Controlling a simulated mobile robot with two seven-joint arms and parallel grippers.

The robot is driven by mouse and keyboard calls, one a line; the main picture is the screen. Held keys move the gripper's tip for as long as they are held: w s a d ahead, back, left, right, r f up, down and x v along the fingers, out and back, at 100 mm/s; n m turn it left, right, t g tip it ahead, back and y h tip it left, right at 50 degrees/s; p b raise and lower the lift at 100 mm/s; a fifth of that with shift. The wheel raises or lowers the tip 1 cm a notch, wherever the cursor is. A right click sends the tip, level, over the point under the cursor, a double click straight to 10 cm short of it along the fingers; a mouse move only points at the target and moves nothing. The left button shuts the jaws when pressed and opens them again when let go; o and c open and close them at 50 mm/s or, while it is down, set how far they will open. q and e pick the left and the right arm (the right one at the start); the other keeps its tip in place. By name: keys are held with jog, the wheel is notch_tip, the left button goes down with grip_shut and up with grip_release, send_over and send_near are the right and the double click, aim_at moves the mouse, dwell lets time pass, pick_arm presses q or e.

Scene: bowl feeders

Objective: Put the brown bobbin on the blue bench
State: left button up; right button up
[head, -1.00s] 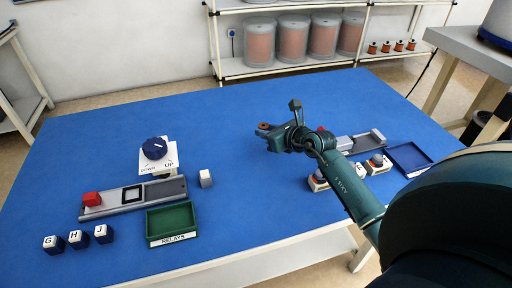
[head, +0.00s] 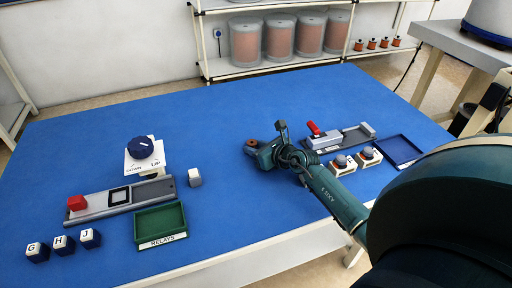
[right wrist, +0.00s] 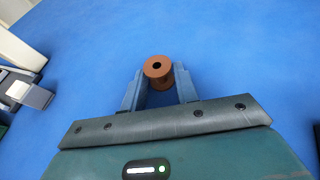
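The brown bobbin (head: 251,143) is at the tip of my right gripper (head: 256,150), over the middle of the blue bench (head: 215,115). In the right wrist view the bobbin (right wrist: 158,70) stands upright, its round hole facing the camera. The two fingers of the right gripper (right wrist: 160,88) lie against its sides, shut on it. The bobbin is at or just above the bench top; I cannot tell if it touches. My left gripper is not in view.
Right of the gripper are a grey rail with a red handle (head: 314,129), two push buttons and a blue tray (head: 400,151). At left are a dial (head: 140,147), a slide rail, lettered cubes and a green relays tray (head: 160,222). The bench's back middle is clear.

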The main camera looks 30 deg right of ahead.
jog(key=o, duration=0.4)
jog(key=shift+r, duration=0.2)
jog(key=p+v, duration=0.1)
jog(key=v, duration=1.1)
jog(key=shift+p, duration=0.3)
jog(key=shift+a, duration=0.1)
